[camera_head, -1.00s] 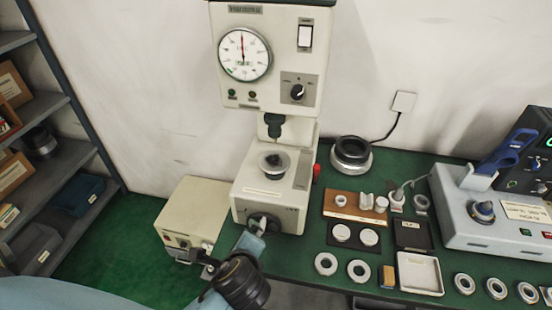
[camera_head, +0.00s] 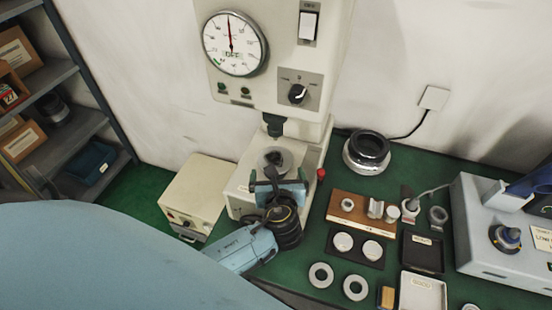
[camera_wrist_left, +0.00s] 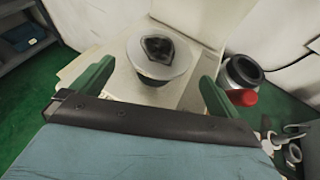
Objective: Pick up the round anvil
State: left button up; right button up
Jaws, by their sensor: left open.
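The round anvil appears to be the round grey disc with a dark, notched centre (camera_head: 272,160) on the tester's stage, under its spindle (camera_head: 273,125). In the left wrist view the anvil (camera_wrist_left: 158,66) lies ahead, between the lines of the two green fingers. My left gripper (camera_head: 281,178) is open and empty, just in front of the anvil, and partly covers the stage's front. I cannot tell whether either finger touches it. My right gripper is not in view.
The tester's column and dial head (camera_head: 270,45) rise behind and above the anvil. A red knob (camera_head: 321,174) is on its right side. A dark ring stack (camera_head: 367,152) and a wooden rack (camera_head: 350,207) of small parts are right. A beige box (camera_head: 192,193) stands left.

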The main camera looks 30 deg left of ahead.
aim_at(276, 164)
pick_arm(q)
jog(key=shift+r+x, duration=0.2)
jog(key=shift+x, duration=0.95)
jog(key=x, duration=0.3)
jog(key=shift+w+a, duration=0.2)
jog(key=shift+a, duration=0.1)
jog(key=shift+w+f, duration=0.1)
jog(key=shift+c, duration=0.8)
jog(key=c, duration=0.9)
jog(key=shift+c, duration=0.6)
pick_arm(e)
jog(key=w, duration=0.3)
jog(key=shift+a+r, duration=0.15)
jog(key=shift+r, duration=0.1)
